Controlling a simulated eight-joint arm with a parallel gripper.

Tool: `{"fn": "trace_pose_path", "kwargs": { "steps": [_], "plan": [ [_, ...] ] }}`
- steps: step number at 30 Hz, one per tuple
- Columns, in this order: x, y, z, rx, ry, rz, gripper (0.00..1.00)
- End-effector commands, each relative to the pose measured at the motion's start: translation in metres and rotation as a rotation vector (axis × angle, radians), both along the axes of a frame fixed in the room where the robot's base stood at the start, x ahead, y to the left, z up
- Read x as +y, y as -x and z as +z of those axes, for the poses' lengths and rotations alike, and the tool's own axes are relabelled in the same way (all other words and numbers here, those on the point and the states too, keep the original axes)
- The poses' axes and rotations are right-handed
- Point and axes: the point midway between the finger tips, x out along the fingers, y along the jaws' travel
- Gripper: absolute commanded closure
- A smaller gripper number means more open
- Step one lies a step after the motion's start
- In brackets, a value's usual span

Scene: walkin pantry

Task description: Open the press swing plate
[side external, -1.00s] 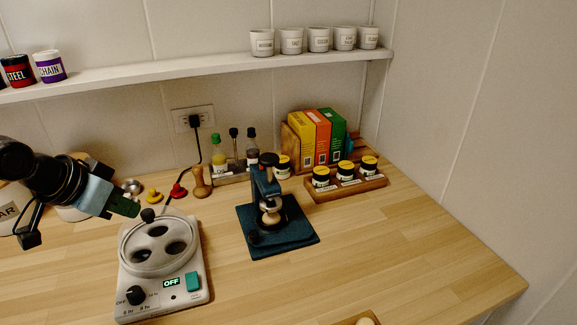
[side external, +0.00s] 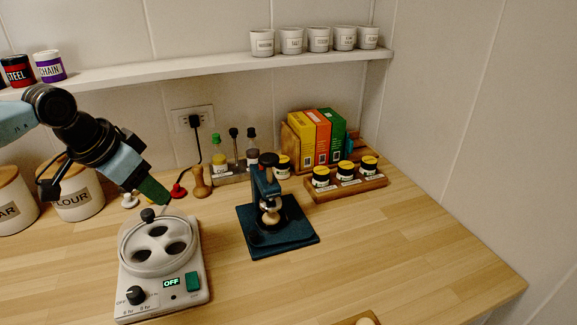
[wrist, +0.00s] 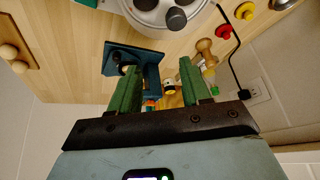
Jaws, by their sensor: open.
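A dark blue press (side external: 282,228) stands on the worktop in the middle of the side view, with a square base, an upright column and a pale round piece at its centre. I cannot make out clearly which part is its swing plate. The press also shows in the wrist view (wrist: 150,58), partly behind a finger. My gripper (side external: 163,200) is open and empty, above the worktop to the left of the press and close to the black knob of a white appliance. Its green fingers (wrist: 159,66) are apart in the wrist view.
The white appliance (side external: 195,283) with a round three-hole top stands left of the press. Bottles (side external: 219,155), boxes (side external: 316,138) and a wooden rack of jars (side external: 348,188) stand behind. The worktop right of the press is clear.

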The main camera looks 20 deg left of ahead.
Motion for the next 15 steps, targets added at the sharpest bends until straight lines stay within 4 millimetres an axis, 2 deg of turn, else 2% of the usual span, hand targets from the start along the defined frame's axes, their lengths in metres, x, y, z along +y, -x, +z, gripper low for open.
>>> {"fn": "trace_pose_path", "kwargs": {
  "steps": [1,7,15],
  "plan": [
    [-0.008,-0.011,0.005,0.030,-0.012,-0.040,0.53],
    [-0.040,-0.044,0.014,0.155,-0.064,-0.199,0.53],
    [-0.091,-0.085,0.007,0.318,-0.130,-0.416,0.53]
  ]
}}
